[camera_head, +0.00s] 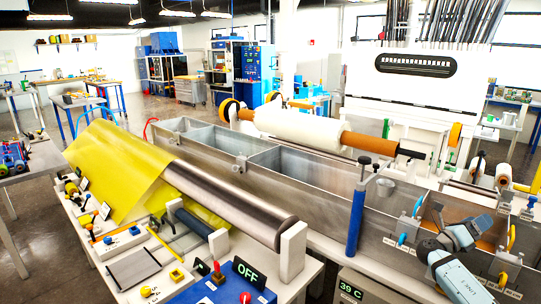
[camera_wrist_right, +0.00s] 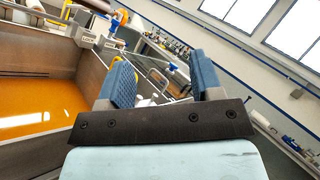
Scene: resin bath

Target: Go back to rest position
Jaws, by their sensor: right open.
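My right gripper (camera_head: 466,228) is at the lower right of the head view, over the right end of the long metal bath (camera_head: 300,185). In the right wrist view its two blue-padded fingers (camera_wrist_right: 162,75) stand apart with nothing between them. Orange resin (camera_wrist_right: 38,95) fills a compartment at the left of the wrist view, beside the fingers. A little of the orange shows behind the gripper in the head view. My left gripper is in neither view.
Blue-handled clamps (camera_head: 403,238) line the bath's near wall close to my right arm. A blue post (camera_head: 357,215) rises in front of the bath. A white roll (camera_head: 300,127) lies above it. A metal roller (camera_head: 228,200) and yellow sheet (camera_head: 115,165) occupy the left bench.

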